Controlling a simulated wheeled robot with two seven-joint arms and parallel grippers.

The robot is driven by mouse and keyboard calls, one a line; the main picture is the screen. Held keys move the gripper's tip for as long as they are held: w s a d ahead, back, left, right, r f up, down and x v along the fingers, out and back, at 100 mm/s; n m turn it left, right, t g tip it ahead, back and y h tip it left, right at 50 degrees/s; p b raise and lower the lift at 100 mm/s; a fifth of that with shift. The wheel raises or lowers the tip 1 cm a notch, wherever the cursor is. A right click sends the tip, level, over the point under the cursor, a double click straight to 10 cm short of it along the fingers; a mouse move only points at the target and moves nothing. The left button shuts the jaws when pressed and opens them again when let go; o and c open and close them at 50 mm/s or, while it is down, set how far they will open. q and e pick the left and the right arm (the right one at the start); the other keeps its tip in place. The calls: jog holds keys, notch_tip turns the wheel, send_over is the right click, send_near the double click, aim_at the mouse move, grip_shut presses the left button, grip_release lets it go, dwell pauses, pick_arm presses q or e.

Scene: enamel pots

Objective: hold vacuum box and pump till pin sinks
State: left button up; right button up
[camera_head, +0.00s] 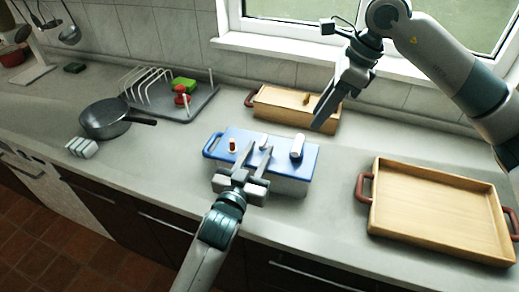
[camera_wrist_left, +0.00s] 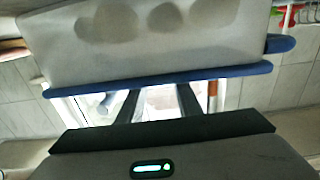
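The vacuum box (camera_head: 290,186) stands on the counter, a pale box with a blue lid. A small red-and-white pin (camera_head: 232,146) stands up at the lid's left, and a white cylindrical pump knob (camera_head: 297,146) stands at its right. My left gripper (camera_head: 255,158) is at the box's front, its two fingers apart over the lid between pin and knob. The left wrist view shows these fingers (camera_wrist_left: 158,104) apart, near the lid's blue edge (camera_wrist_left: 160,78); contact is unclear. My right gripper (camera_head: 322,118) hangs above the area behind the knob, away from it; its finger gap is unclear.
A wooden tray (camera_head: 440,215) with red handles lies at right. Another wooden box (camera_head: 270,103) stands behind the vacuum box. A dark pan (camera_head: 105,118), grey blocks (camera_head: 82,147) and a dish rack (camera_head: 150,88) are at left. Some counter is bare between box and tray.

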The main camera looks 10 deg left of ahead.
pick_arm(q)
jog(key=shift+w+d, duration=0.1)
jog(key=shift+w, duration=0.4)
grip_shut()
pick_arm(e)
jog(key=shift+o, duration=0.6)
jog(key=r+m, duration=0.1)
jog(key=m, duration=0.5)
jog(key=a+r+m+h, duration=0.1)
jog(key=m, duration=1.1)
jog(key=shift+s+a+r+m+h, duration=0.15)
jog(key=shift+a+r+m+h, duration=0.15)
jog(key=shift+r+h, duration=0.1)
